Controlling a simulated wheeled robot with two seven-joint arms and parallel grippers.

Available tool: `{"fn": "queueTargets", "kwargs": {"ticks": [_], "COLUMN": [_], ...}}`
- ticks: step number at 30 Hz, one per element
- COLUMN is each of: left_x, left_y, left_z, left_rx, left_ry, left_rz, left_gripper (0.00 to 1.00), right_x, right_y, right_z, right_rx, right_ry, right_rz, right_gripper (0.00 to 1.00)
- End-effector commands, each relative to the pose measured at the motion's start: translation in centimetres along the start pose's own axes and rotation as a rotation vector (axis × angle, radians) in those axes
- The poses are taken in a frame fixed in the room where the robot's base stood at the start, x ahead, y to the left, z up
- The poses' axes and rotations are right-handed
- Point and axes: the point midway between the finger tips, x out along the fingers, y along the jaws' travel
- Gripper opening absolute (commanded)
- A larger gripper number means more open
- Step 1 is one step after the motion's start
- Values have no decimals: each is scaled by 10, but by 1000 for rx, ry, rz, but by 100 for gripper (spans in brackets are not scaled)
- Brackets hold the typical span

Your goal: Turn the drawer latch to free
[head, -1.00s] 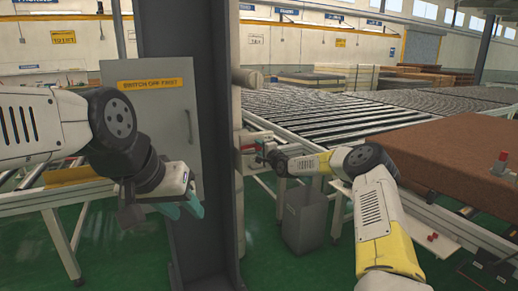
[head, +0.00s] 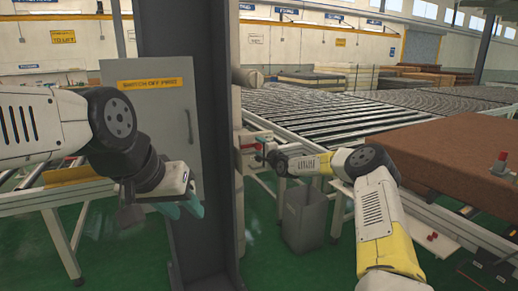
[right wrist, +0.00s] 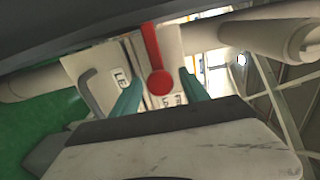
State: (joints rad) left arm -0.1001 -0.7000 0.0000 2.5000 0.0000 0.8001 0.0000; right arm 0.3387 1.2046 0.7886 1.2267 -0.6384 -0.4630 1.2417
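The red latch (right wrist: 153,58) shows in the right wrist view as a bar with a round hub, the bar pointing up and slightly left. It sits on a pale drawer front (right wrist: 110,66) with partly hidden lettered labels and a grey handle (right wrist: 96,92) to the left. My right gripper (right wrist: 160,88) is open, its teal fingers on either side of the latch with gaps visible. In the head view my right gripper (head: 262,151) is small beside the post, and the latch is hard to make out. My left gripper (head: 184,208) is open and empty in front of the dark post.
A dark steel post (head: 190,110) stands between my arms. A grey bin (head: 304,222) stands below my right forearm. A roller conveyor (head: 340,110) and a brown mattress (head: 460,155) lie to the right.

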Motion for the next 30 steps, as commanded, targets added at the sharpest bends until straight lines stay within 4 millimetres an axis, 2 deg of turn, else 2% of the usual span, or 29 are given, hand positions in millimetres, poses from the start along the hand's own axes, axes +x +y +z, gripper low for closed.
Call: {"fn": "queueTargets", "kwargs": {"ticks": [7,15,21,30], "left_x": [0,0,0,0], "left_y": [0,0,0,0], "left_z": [0,0,0,0], "left_rx": [0,0,0,0], "left_ry": [0,0,0,0], "left_rz": [0,0,0,0], "left_gripper": [36,36,36,36], "right_x": [-10,-50,-73,-78], "right_y": [-1,0,0,0], "right_z": [-1,-1,-1,0], "right_rx": [0,-1,0,0], "right_ry": [0,0,1,0], "right_rz": [-1,1,0,0], "right_gripper": [53,53,53,53]}}
